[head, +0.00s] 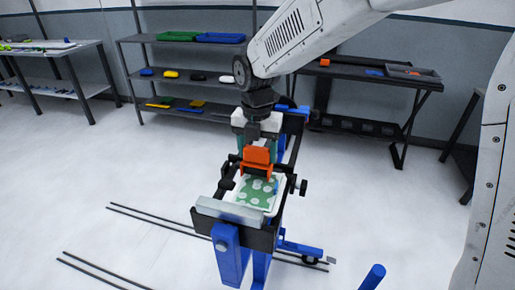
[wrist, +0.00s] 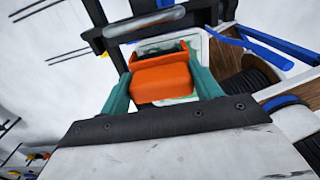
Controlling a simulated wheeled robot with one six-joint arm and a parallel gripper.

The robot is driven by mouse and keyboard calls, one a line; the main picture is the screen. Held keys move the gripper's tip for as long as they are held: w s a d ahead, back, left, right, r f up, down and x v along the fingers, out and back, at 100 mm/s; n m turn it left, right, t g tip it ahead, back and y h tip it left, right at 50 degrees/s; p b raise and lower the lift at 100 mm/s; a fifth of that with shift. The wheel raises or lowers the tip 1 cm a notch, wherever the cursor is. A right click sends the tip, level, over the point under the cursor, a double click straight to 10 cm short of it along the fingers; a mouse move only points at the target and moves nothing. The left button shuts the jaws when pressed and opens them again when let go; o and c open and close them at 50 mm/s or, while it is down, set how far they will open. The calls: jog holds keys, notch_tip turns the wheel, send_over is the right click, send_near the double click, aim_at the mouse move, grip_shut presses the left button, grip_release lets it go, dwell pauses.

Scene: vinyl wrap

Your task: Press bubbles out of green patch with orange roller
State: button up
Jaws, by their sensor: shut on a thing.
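The green patch (head: 255,194) with several pale round bubbles lies on a white panel (head: 228,198) held in the stand, in the head view. The orange roller (head: 256,160) is at the far end of the patch, and my gripper (head: 257,147) is shut on it from above. In the wrist view the roller (wrist: 162,78) sits between my two teal fingers. It hides most of the patch there. Whether the roller touches the patch cannot be told.
A blue and black stand (head: 228,240) frames the panel, with a grey bar across its near end and a black knob (head: 302,187) at right. Shelves with colored trays (head: 180,36) stand behind. A workbench (head: 375,73) is at back right. White floor around is mostly free.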

jog(key=shift+f, duration=0.35)
jog(key=shift+s, duration=0.15)
jog(key=shift+s+a, duration=0.35)
jog(key=shift+s, duration=0.55)
jog(key=shift+s, duration=0.1)
jog(key=shift+s+a, duration=0.2)
jog(key=shift+s, duration=0.3)
jog(key=shift+s+a, duration=0.2)
jog(key=shift+s, duration=0.25)
jog(key=shift+s, duration=0.1)
jog(key=shift+s+a, duration=0.2)
jog(key=shift+s, duration=0.3)
jog(key=shift+s+a, duration=0.2)
jog(key=shift+s, duration=0.25)
